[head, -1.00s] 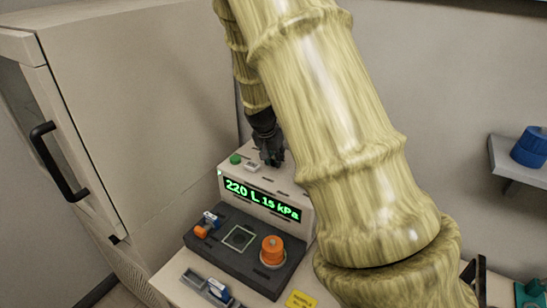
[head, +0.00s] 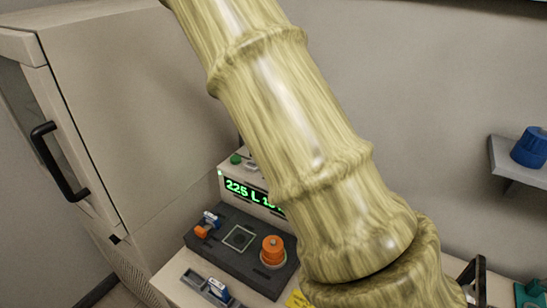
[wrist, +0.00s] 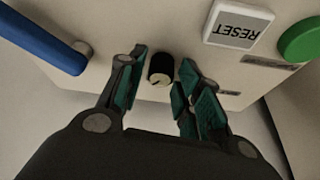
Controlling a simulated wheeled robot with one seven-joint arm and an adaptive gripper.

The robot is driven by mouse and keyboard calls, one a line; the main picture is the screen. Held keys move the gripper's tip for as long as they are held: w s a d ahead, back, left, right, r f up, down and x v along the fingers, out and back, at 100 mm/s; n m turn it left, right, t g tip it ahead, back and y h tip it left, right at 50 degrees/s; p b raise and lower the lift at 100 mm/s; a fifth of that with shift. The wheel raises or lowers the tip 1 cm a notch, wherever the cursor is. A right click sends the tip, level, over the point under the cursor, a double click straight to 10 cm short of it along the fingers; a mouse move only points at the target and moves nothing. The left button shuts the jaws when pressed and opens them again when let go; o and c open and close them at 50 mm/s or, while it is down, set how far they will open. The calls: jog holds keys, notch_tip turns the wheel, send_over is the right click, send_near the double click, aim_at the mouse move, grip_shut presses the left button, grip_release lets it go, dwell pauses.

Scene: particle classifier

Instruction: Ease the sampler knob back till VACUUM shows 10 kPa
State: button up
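In the wrist view a small black knob (wrist: 161,69) with a pale, marked end stands out from the cream sampler housing (wrist: 150,22). My gripper (wrist: 160,80) is open, with one green-padded finger on each side of the knob and a visible gap at each. In the head view my arm hides the gripper and the knob. The green-lit display (head: 245,189) on the sampler's front reads 225 L; the kPa reading beside it is mostly covered by my arm, with only a leading 1 clear.
In the wrist view a white RESET button (wrist: 238,25), a green button (wrist: 301,40) and a blue bar (wrist: 42,40) are near the fingers. In the head view an orange knob (head: 272,251) stands on a dark tray (head: 232,262). A tall cabinet (head: 130,110) stands left.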

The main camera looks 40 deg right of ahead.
jog(key=shift+o, duration=0.3)
jog(key=v, duration=1.2)
dwell(0.4)
